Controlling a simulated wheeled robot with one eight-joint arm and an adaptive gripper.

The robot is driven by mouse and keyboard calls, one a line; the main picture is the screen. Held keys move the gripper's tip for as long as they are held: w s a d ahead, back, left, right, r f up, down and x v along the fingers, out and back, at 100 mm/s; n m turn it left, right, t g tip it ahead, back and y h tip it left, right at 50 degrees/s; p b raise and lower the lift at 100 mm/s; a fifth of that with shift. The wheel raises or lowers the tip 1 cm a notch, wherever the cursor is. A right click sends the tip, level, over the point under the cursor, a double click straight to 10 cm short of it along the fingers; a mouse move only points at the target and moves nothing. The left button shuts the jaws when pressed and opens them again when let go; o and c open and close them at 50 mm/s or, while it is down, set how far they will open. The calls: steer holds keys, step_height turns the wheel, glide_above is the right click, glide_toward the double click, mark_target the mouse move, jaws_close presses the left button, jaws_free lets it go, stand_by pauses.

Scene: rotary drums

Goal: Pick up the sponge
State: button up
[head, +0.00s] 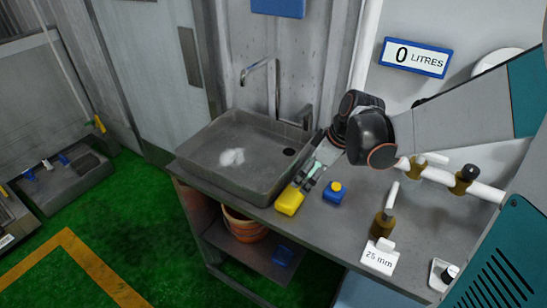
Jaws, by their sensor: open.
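A yellow block that looks like the sponge (289,202) lies on the grey counter (345,228), by the front right corner of the sink (213,160). My gripper (306,181) hangs just behind and above the yellow block, its fingers pointing down and left towards it. The gripper is open, with nothing visible between its fingers. The fingers are small in this view, and I cannot tell whether they touch the block. My wrist hides part of the counter and wall behind.
A small blue container with a yellow cap (334,192) stands right of the yellow block. A pipe (455,178) runs behind. The faucet (272,85) rises behind the sink.

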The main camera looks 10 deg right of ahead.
steer(key=b, duration=0.3)
glide_toward(292, 195)
steer(key=x, duration=0.4)
steer(key=shift+w+f, duration=0.35)
steer(key=shift+b+x, duration=1.1)
steer(key=shift+x, duration=1.9)
steer(key=shift+s+a+r, duration=0.1)
steer(key=shift+s, duration=0.1)
steer(key=c, duration=0.8)
